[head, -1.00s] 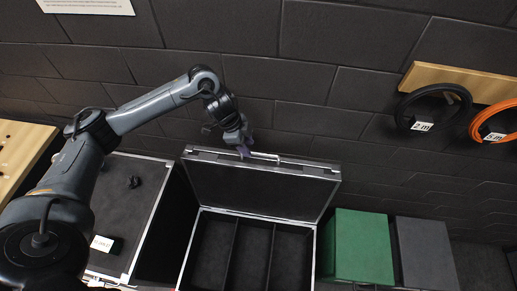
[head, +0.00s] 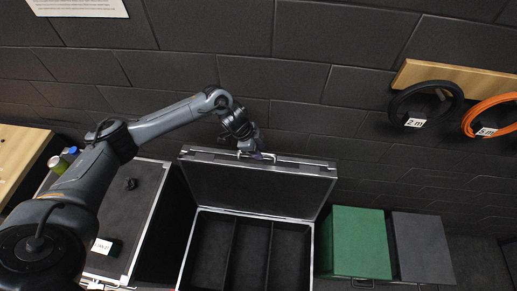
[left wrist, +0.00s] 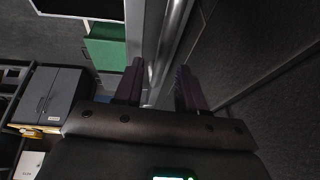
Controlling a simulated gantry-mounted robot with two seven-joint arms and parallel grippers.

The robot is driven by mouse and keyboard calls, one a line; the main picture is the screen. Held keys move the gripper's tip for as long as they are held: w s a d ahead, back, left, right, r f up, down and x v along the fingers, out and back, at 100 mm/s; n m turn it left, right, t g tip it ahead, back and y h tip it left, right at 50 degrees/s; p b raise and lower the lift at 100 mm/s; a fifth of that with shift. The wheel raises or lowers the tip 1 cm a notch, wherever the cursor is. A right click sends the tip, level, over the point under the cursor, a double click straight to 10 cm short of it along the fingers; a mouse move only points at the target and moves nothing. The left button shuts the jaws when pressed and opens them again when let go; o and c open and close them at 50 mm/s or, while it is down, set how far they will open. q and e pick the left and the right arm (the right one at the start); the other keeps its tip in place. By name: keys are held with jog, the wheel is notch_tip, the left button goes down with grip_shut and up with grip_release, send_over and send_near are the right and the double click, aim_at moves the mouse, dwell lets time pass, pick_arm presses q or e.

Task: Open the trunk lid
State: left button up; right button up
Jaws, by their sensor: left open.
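The black trunk (head: 190,240) with silver edges stands in the middle of the head view, its three dark compartments showing. Its lid (head: 255,188) is raised and stands steeply up at the back, near the dark wall. My left gripper (head: 257,156) is at the lid's top edge, by the silver handle (head: 285,160). In the left wrist view, the open fingers (left wrist: 158,85) stand on either side of a silver edge of the lid (left wrist: 168,45). I cannot tell whether they touch it. My right gripper is not in view.
A closed black case (head: 140,210) stands left of the trunk, under my left arm. A green box (head: 360,243) and a grey box (head: 422,247) stand to the right. Black cable (head: 402,105) and orange cable (head: 470,122) coils hang from a wooden rail (head: 440,76).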

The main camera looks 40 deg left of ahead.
pick_arm(q)
jog(key=shift+d+f, duration=0.1)
jog(key=shift+f, duration=0.2)
jog(key=shift+c, duration=0.3)
grip_shut()
jog(key=shift+d, duration=0.1)
